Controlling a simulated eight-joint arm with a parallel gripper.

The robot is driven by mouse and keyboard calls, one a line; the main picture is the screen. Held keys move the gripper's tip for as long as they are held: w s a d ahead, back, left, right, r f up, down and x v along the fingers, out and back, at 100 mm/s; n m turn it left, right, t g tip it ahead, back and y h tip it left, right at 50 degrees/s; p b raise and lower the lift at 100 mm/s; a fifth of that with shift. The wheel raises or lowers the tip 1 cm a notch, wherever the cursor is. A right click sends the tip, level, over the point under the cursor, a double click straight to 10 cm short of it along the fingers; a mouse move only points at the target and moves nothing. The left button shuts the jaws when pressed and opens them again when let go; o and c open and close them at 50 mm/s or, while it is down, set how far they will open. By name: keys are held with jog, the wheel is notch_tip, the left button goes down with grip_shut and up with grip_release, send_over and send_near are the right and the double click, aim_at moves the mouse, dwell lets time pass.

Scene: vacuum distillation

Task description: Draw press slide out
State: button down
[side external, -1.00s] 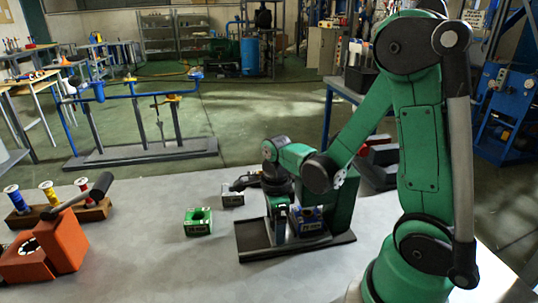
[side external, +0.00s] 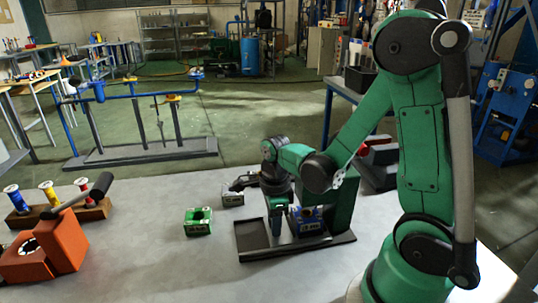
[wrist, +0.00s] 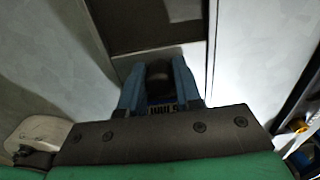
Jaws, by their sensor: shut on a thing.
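The press stands on the table in the side view, with a green body (side external: 342,205) and a dark flat base (side external: 262,247). A blue block with a pale label (side external: 309,228) sits on the base, in front of the green body. My gripper (side external: 277,232) points down over the base, just left of the block. In the wrist view my gripper's blue fingers (wrist: 157,84) close around a dark rounded piece (wrist: 158,72), which looks like the slide's handle. A labelled edge shows just below it. The slide itself is mostly hidden by my gripper and the block.
A green block with a round hole (side external: 198,221) and a small grey block (side external: 232,197) stand left of the press. An orange fixture with a lever (side external: 52,248) and a wooden rack of spools (side external: 60,212) are farther left. Table between them is clear.

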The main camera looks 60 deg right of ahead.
jog(key=shift+w+a, duration=3.3)
jog(key=shift+w, duration=0.05)
jog(key=c, duration=0.6)
grip_release()
notch_tip(320, 180, up, 7)
